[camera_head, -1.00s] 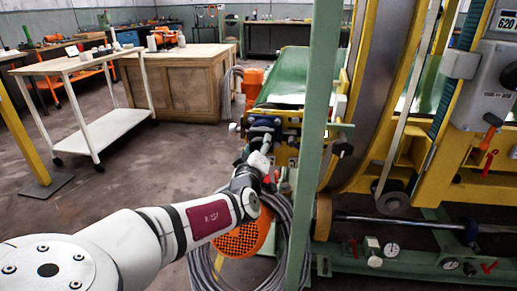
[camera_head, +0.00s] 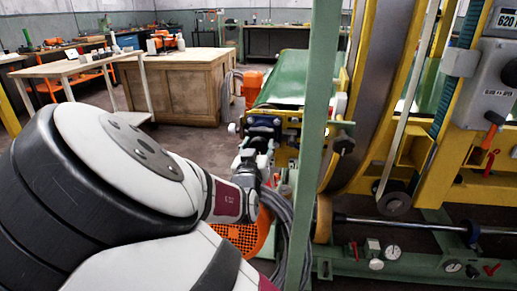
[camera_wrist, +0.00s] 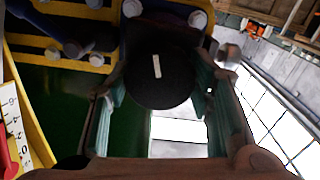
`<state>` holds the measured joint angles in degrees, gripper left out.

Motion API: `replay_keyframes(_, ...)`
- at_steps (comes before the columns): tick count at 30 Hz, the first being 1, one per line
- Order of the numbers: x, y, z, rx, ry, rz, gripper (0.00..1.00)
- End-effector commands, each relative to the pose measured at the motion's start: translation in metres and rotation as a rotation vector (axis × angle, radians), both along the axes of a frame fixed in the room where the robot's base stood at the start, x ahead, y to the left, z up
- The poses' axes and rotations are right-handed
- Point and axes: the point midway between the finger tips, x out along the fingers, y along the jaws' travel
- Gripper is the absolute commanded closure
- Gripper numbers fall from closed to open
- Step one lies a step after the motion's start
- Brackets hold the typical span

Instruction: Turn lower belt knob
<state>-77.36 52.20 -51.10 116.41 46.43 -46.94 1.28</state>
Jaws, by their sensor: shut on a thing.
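The lower belt knob (camera_wrist: 158,70) is a round black knob with a short white mark on its face, in the upper middle of the wrist view. My gripper (camera_wrist: 163,105) is shut on it, with one finger on each side of the knob. In the head view my gripper (camera_head: 256,150) is at the near end of the green belt (camera_head: 285,75). The knob itself is hidden there behind my gripper and wrist.
The yellow machine frame (camera_head: 340,130) is close around the knob. A green post (camera_head: 313,140) stands just right of my gripper. Grey cables (camera_head: 282,215) and an orange perforated part (camera_head: 243,238) are below. A wooden cabinet (camera_head: 185,90) stands behind on the left.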

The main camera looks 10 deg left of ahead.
Motion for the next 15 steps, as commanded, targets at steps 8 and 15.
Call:
replay_keyframes(8, -0.0017, 0.0005, -0.0041, 0.012, 0.009, 0.001, 0.81)
replay_keyframes(15, -0.0017, 0.0005, -0.0043, 0.011, 0.009, 0.001, 0.46)
